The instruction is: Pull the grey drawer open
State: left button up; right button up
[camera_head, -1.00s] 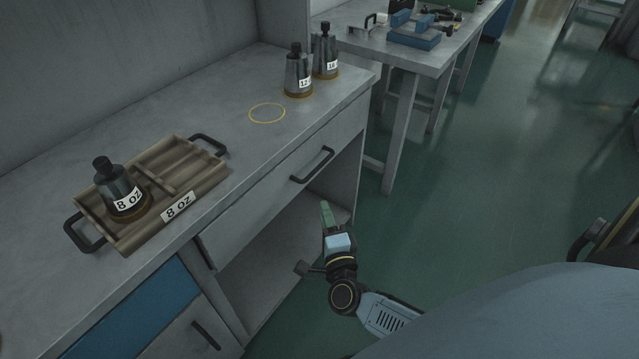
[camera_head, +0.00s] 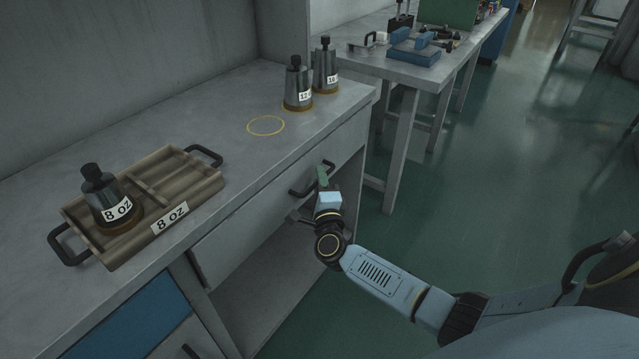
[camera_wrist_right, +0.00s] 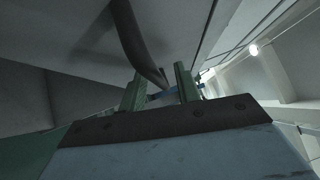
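The grey drawer (camera_head: 245,227) is closed, its front below the worktop edge. Its dark bar handle (camera_head: 300,191) is partly hidden behind my right gripper (camera_head: 322,176) in the head view. In the right wrist view, the handle (camera_wrist_right: 138,40) curves down from the top, and its lower part lies at the gap between the two green fingers of my right gripper (camera_wrist_right: 160,88). The fingers stand apart. I cannot tell whether either one touches the handle. My left gripper is not in view.
A wooden tray (camera_head: 205,191) holding an 8 oz flask (camera_head: 110,205) stands on the worktop (camera_head: 215,110). Two more flasks (camera_head: 298,85) (camera_head: 325,68) stand at its far end. An open shelf space lies below the drawer. Green floor (camera_head: 450,190) is clear to the right.

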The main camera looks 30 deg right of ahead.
jog(key=shift+w+d, duration=0.1)
jog(key=shift+w, duration=0.15)
grip_shut()
jog(key=shift+s, duration=0.15)
